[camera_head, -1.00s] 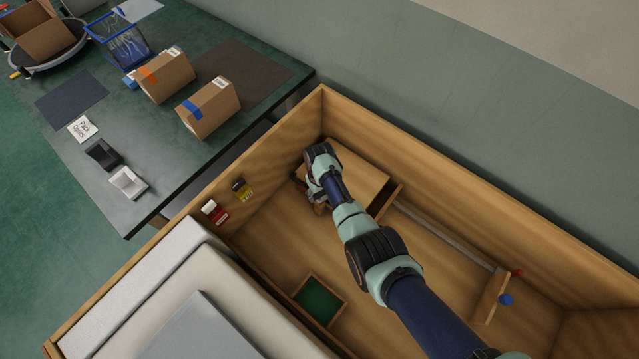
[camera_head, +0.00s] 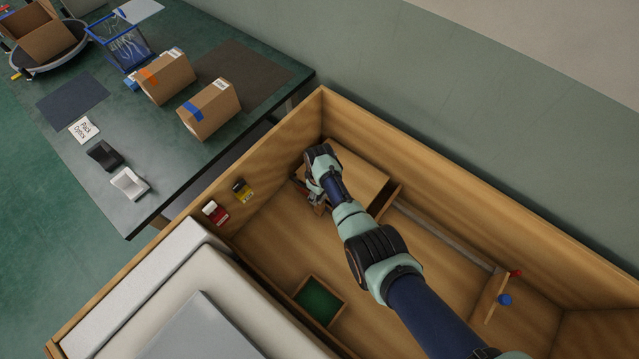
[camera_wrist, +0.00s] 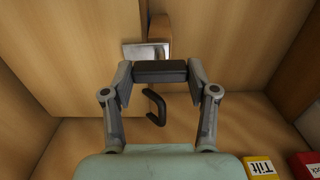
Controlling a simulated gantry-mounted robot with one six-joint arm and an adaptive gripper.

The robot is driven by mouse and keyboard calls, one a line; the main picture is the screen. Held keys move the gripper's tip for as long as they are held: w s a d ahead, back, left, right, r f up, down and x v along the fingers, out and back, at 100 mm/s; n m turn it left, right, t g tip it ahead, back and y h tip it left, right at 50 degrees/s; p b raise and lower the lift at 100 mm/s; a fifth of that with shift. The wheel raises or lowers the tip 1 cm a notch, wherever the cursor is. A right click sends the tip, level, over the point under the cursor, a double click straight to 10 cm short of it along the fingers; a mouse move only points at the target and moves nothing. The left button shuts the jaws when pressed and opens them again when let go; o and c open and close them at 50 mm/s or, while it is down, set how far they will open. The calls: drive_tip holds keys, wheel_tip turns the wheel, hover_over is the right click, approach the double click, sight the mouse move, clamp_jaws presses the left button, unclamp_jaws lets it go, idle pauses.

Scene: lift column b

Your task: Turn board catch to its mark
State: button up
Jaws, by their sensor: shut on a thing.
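In the wrist view, my gripper (camera_wrist: 160,73) has its two fingers on the ends of a dark bar, which I take to be the board catch's grip (camera_wrist: 160,70). Behind it are a metal plate (camera_wrist: 145,52) and a small wooden block (camera_wrist: 160,27) against the board (camera_wrist: 70,40). A black hook-shaped handle (camera_wrist: 155,108) shows between the fingers. In the head view, my gripper (camera_head: 314,195) is at the left end of the board (camera_head: 355,175), in the crate's far corner. My wrist covers the catch there. I cannot make out the mark.
The wooden crate walls (camera_head: 450,180) stand close around my arm. A yellow tag (camera_head: 242,189) and a red tag (camera_head: 215,212) are on the left wall. A green-bottomed tray (camera_head: 318,301) lies below. A rail (camera_head: 440,232) runs right to a wooden piece with a blue knob (camera_head: 505,299).

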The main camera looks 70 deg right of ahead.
drive_tip(key=o, duration=1.2)
drive_tip(key=shift+c, duration=0.2)
drive_tip(key=shift+r, duration=0.1)
wheel_tip(320, 180, up, 12)
drive_tip(key=shift+w, duration=0.1)
